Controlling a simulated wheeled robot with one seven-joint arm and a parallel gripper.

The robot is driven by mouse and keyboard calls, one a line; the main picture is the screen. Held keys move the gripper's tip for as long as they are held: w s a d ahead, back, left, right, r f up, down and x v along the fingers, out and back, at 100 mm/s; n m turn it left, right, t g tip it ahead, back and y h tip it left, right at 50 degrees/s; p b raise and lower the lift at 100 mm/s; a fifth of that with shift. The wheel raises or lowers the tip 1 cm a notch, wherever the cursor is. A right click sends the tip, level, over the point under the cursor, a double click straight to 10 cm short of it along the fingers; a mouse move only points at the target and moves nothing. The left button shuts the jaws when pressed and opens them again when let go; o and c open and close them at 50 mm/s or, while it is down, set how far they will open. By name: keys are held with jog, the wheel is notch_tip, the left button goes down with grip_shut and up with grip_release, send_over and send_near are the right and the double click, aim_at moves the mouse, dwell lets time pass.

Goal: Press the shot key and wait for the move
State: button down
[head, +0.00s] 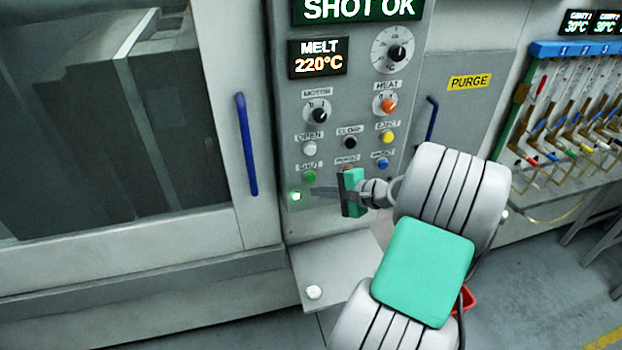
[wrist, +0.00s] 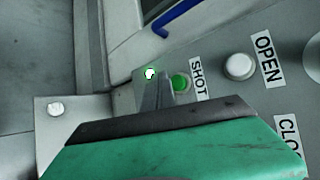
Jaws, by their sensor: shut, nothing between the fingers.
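The green shot key (head: 309,177) sits low on the grey control panel, under its label. In the wrist view the shot key (wrist: 181,83) is beside the SHOT label, partly hidden by my fingers. My gripper (head: 314,190) is shut and empty, its fingertips at the panel just below the key in the head view. In the wrist view my gripper (wrist: 160,76) points between the key and a lit lamp (wrist: 150,73). I cannot tell whether the fingertips touch the key. The lamp (head: 297,196) glows whitish green. The top display (head: 358,9) reads SHOT OK.
The white open key (head: 309,148) and other keys and knobs sit close above. A blue door handle (head: 247,145) stands out at left. A shelf (head: 340,268) with a white round button juts out below the panel. A rack of coloured parts (head: 575,105) is at right.

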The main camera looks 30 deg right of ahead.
jog(key=s, duration=0.2)
jog(key=s+a, duration=0.1)
jog(key=shift+s+a+p, duration=0.1)
jog(key=shift+s+p, duration=0.25)
jog(key=shift+p, duration=0.05)
dwell(0.5)
